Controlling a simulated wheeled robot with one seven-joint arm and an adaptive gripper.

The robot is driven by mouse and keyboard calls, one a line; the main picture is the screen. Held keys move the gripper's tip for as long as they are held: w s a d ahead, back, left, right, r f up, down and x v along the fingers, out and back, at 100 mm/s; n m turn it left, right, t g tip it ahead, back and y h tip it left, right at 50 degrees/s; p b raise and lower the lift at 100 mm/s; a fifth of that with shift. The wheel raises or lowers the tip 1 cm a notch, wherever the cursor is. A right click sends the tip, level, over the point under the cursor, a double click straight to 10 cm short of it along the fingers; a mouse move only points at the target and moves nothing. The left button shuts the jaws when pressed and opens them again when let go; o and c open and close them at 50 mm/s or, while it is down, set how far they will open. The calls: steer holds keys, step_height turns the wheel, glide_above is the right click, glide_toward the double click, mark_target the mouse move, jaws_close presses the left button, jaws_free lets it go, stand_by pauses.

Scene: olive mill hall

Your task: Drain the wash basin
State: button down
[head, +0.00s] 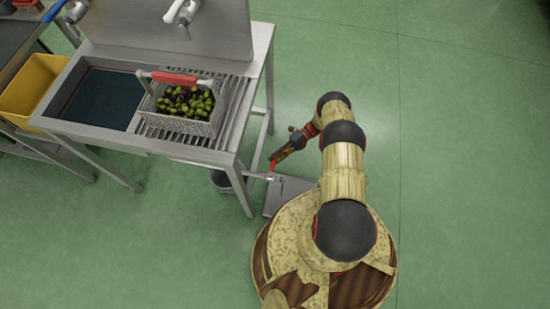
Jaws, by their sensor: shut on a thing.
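The steel wash basin (62,83) is at the upper left in the head view. Dark liquid or a dark floor shows inside it; I cannot tell how deep. A drain pipe with a valve (270,177) sticks out at the right below the worktop, and a red lever (273,166) rises from it. My gripper (276,160) is shut on the red lever at its upper end. My arm reaches over from the right. The fingertips are small and partly hidden.
A wire basket (184,126) of olives with a red-gripped handle stands on the ribbed drainboard (228,112). A dark bucket (220,181) is partly hidden under the worktop. A grey floor plate (284,193) lies below the valve. A yellow crate (30,88) is at left. Green floor is clear at right.

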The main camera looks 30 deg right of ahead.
steer(key=shift+f, duration=0.15)
steer(key=c, duration=1.9)
jaws_free()
steer(key=shift+w, duration=0.1)
steer(key=v, duration=1.2)
